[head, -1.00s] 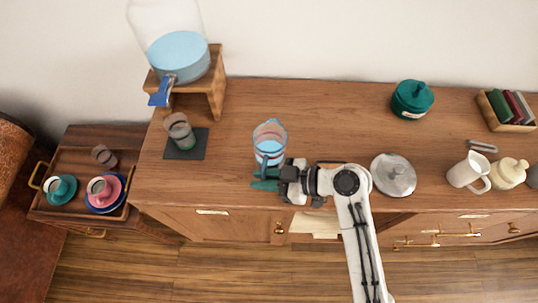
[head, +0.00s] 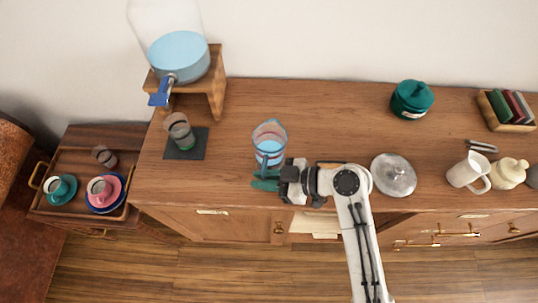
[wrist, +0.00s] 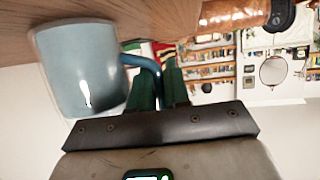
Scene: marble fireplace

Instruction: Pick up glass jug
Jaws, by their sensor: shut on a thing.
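The glass jug (head: 269,135) is a clear, bluish vessel with a blue handle, upright at the front middle of the wooden sideboard. In the wrist view the jug (wrist: 82,70) fills the left side, with its handle (wrist: 150,66) reaching right to my green fingers. My gripper (head: 265,181) is at the jug's near side, its fingers shut on the handle. In the wrist view the gripper's fingers (wrist: 160,90) are close together with the handle at them. I cannot tell whether the jug's base is clear of the sideboard.
A dispenser (head: 180,58) on a wooden stand and a glass (head: 180,131) on a dark mat are to the left. A silver lid (head: 393,175), a teal pot (head: 412,99) and a white pitcher (head: 468,172) are to the right. The sideboard (head: 320,115) is clear behind the jug.

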